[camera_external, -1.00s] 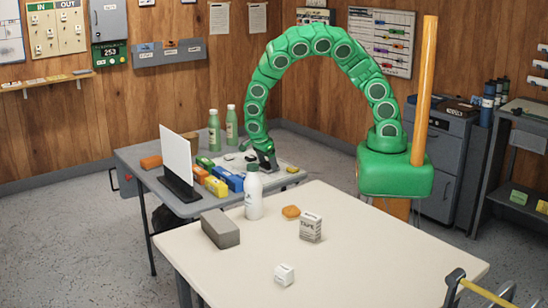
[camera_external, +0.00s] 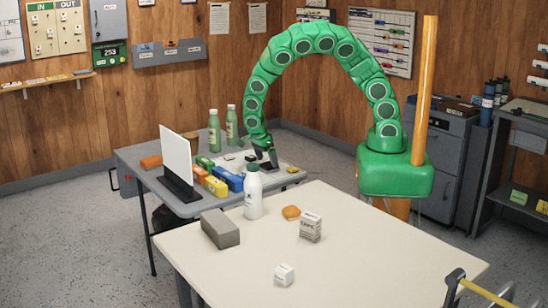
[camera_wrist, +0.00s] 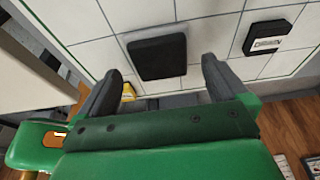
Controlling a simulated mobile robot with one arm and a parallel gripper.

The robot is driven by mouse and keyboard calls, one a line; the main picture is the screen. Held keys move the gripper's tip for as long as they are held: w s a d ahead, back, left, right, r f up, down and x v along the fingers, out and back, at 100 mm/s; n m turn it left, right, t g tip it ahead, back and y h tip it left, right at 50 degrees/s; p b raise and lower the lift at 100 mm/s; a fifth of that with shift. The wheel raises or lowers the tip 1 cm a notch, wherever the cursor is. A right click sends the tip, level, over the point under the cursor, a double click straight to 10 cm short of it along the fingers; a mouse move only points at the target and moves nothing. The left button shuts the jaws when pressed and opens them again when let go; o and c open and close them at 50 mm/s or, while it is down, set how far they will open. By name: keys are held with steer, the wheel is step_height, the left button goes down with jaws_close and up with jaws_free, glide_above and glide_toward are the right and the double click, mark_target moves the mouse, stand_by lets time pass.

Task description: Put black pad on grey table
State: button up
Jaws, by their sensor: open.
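The black pad (camera_wrist: 158,57) is a dark, roughly square slab lying on a white, tiled-looking surface in the wrist view. My gripper (camera_external: 266,163) is low over the right part of the grey table (camera_external: 148,153). Its two dark fingers are spread apart in the wrist view. The pad shows beyond and between the fingertips, with nothing held. Whether a finger touches the pad I cannot tell. In the external view the pad cannot be made out clearly.
A second black item (camera_wrist: 267,38) with a label lies right of the pad. Coloured boxes (camera_external: 216,186), a white upright panel (camera_external: 176,155) and two green bottles (camera_external: 214,130) stand on the grey table. The cream table (camera_external: 360,240) in front holds a white bottle (camera_external: 253,195) and a grey block (camera_external: 220,230).

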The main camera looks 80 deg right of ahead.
steer(key=v, duration=0.9)
steer(key=shift+r, duration=0.4)
steer(key=shift+w, duration=0.1)
